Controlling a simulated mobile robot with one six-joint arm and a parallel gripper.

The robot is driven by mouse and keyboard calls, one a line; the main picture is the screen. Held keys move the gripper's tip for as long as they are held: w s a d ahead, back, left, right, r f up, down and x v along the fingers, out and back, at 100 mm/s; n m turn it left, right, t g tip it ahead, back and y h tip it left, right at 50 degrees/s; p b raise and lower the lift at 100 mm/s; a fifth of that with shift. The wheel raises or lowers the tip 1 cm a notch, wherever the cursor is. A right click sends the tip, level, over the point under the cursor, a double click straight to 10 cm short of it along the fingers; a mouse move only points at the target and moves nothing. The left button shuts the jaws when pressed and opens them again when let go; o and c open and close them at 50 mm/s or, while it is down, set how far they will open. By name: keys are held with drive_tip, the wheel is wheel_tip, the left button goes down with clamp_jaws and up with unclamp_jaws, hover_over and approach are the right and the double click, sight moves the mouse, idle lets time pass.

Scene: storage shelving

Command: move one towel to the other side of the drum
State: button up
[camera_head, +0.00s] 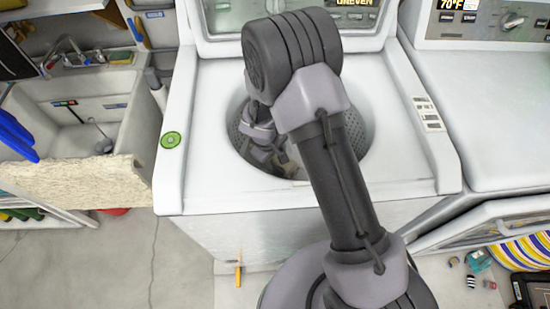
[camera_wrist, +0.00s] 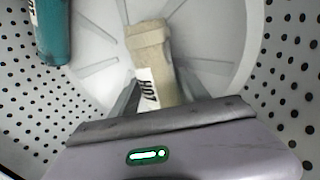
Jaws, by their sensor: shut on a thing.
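The washer's drum (camera_head: 361,128) is open at the top, and my arm reaches down into it. In the wrist view the drum's perforated wall (camera_wrist: 285,75) and pale ribbed floor (camera_wrist: 205,35) show. My gripper (camera_head: 270,158) is inside the drum; in the wrist view its fingers (camera_wrist: 156,92) are shut on a rolled beige towel (camera_wrist: 150,48) with a white label. The towel's near end is hidden by my gripper. A rolled teal towel (camera_wrist: 52,30) lies at the upper left, apart from the beige one and cut by the picture edge.
The white washer top (camera_head: 205,125) surrounds the opening, with the control panel (camera_head: 225,15) behind. A second machine (camera_head: 490,110) stands at the right. A sink (camera_head: 75,110) is at the left. Small items (camera_head: 478,261) lie on the floor at right.

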drive_tip(key=shift+f+b, duration=0.45)
drive_tip(key=shift+b, duration=0.15)
drive_tip(key=shift+f, duration=0.15)
drive_tip(key=o, duration=1.6)
